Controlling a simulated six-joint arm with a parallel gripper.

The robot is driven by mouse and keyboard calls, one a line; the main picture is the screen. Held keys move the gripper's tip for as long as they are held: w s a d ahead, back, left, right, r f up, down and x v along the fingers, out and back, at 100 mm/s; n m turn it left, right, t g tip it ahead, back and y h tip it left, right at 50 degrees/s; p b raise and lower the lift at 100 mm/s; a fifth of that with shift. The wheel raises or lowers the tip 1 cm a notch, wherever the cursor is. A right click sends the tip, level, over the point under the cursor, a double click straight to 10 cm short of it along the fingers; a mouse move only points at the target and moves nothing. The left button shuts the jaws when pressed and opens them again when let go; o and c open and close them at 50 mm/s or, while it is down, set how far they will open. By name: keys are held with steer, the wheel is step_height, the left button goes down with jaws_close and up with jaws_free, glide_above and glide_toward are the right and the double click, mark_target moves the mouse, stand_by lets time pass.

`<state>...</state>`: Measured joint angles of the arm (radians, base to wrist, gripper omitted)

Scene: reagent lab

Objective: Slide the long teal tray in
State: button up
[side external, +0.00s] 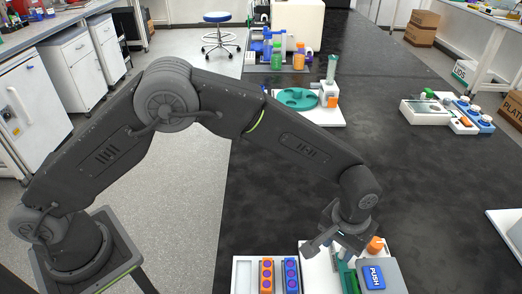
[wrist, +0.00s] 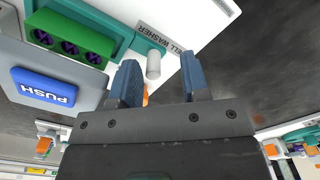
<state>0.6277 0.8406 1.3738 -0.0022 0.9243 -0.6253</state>
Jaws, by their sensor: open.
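The long teal tray (wrist: 85,14) carries a green block (wrist: 70,45) with several purple wells. It lies on the white base of the cell washer in the wrist view, with a pale cylindrical knob (wrist: 153,65) at its near end. My gripper (wrist: 158,62) is open, its two blue-grey fingers pointing toward the washer. The knob appears between the fingertips, nearer the left one; contact cannot be told. In the side external view the teal tray (side external: 346,273) shows partly below my gripper (side external: 333,243), which hides its far end.
A grey housing with a blue PUSH button (side external: 373,277) stands right beside the tray. An orange part (side external: 375,245) is behind it. A white rack with orange and blue strips (side external: 267,276) lies to the left.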

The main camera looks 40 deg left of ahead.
step_height(320, 180, up, 13)
steer(key=s+a+r+t, duration=0.1)
steer(key=s+a+r, duration=0.2)
steer(key=a, duration=0.5)
steer(key=s+a+r+m+t, duration=0.1)
steer(key=s+a+r, duration=0.2)
steer(key=a, duration=0.6)
steer(key=shift+s+r+h, duration=0.2)
steer(key=shift+s+h, duration=0.2)
steer(key=shift+s, duration=0.05)
steer(key=shift+c, duration=1.4)
steer(key=shift+w+d, duration=0.1)
steer(key=shift+d, duration=0.05)
